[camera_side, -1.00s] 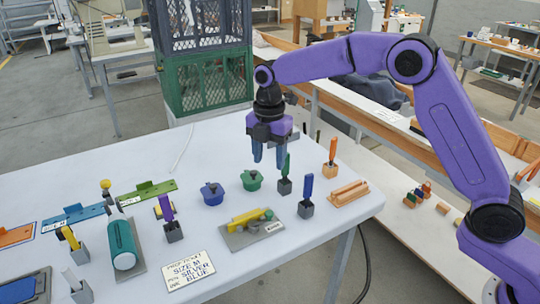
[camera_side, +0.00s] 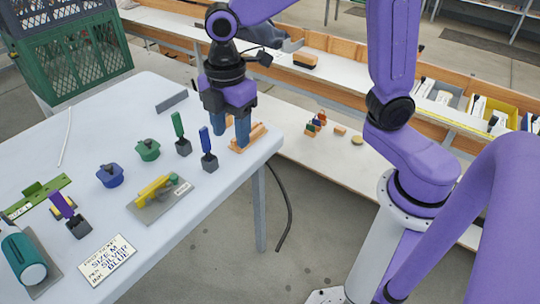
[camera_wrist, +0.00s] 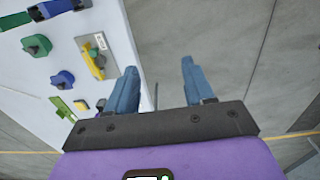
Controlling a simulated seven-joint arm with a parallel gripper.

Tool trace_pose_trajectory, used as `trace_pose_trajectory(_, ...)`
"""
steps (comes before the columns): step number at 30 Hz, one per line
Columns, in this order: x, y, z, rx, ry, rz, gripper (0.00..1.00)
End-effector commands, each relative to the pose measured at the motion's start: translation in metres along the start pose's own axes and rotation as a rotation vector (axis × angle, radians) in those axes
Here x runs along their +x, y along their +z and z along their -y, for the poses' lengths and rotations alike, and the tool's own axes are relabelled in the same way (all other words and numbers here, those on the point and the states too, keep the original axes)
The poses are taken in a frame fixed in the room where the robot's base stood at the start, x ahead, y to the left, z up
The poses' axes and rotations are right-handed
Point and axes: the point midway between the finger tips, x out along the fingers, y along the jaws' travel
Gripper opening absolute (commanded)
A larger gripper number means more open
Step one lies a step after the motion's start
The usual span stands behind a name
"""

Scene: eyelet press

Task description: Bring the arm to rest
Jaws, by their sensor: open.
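My gripper (camera_side: 231,132) hangs fingers down at the right end of the white table (camera_side: 85,118), in front of the wooden block (camera_side: 262,128) in the side view. I cannot tell its height above the block. In the wrist view its two blue fingers (camera_wrist: 159,70) are well apart with nothing between them. Grey floor shows behind the gap, and the table lies to the left.
Near my gripper stand a blue upright tool (camera_side: 205,140) and a green one (camera_side: 178,126) in grey holders. A green pot (camera_side: 148,150), a blue pot (camera_side: 110,175) and a grey plate with a yellow press (camera_side: 145,207) lie farther left. A green crate (camera_side: 75,70) stands behind.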

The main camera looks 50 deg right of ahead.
Motion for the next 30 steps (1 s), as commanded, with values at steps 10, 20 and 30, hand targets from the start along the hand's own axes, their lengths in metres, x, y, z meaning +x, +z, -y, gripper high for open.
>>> trace_pose_trajectory(10,0.006,0.064,0.116,0.29,0.002,-0.011,0.53)
trace_pose_trajectory(20,0.021,0.111,0.18,0.479,-0.002,-0.015,0.53)
trace_pose_trajectory(30,0.023,0.115,0.185,0.499,-0.002,-0.015,0.53)
